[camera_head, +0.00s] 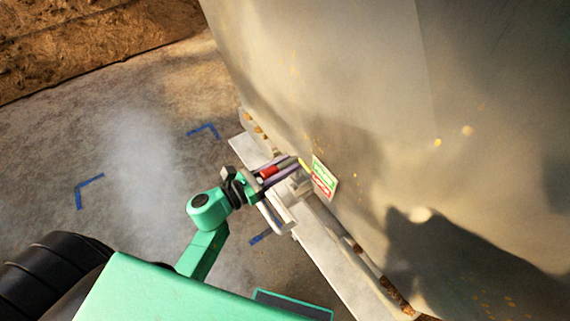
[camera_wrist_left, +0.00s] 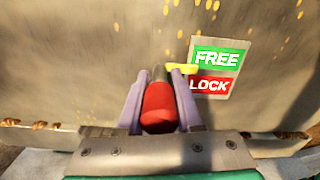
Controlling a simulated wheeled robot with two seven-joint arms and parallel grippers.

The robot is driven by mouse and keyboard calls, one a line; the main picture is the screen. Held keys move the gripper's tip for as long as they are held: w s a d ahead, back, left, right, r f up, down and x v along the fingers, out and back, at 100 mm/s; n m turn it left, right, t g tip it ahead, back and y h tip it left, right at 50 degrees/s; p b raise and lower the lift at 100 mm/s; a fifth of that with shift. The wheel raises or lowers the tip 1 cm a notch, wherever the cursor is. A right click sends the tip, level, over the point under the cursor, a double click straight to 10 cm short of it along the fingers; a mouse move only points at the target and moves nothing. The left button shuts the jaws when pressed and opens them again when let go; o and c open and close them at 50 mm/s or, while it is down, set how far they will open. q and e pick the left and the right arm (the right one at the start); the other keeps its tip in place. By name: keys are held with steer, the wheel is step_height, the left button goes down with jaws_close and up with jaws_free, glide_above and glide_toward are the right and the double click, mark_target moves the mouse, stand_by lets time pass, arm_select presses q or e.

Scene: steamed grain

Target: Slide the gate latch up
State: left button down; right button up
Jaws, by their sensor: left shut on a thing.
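The gate latch has a red handle (camera_wrist_left: 159,106), which sits between the two purple fingers of my left gripper (camera_wrist_left: 161,104) in the left wrist view. The fingers are shut on it. In the head view my left gripper (camera_head: 279,173) reaches from the left to the metal wall, and the red handle (camera_head: 268,171) shows small between its fingers. A yellow pointer (camera_wrist_left: 182,68) lies just right of the handle, near the border between the green FREE and red LOCK fields of the label (camera_wrist_left: 217,69). The label (camera_head: 324,177) also shows in the head view. My right gripper is not in view.
A large grey metal wall (camera_head: 390,100) with rust spots fills the right side. A pale metal ledge (camera_head: 325,262) runs along its foot. Blue corner marks (camera_head: 204,131) lie on the dusty floor, with a pale haze at left. A straw-coloured bank (camera_head: 90,40) stands behind.

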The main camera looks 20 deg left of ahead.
arm_select(q)
steer(key=shift+r+p, duration=0.4)
steer(key=shift+r, duration=0.35)
steer(key=c, duration=0.5)
jaws_free()
steer(key=shift+s, duration=0.15)
steer(key=shift+f, duration=0.15)
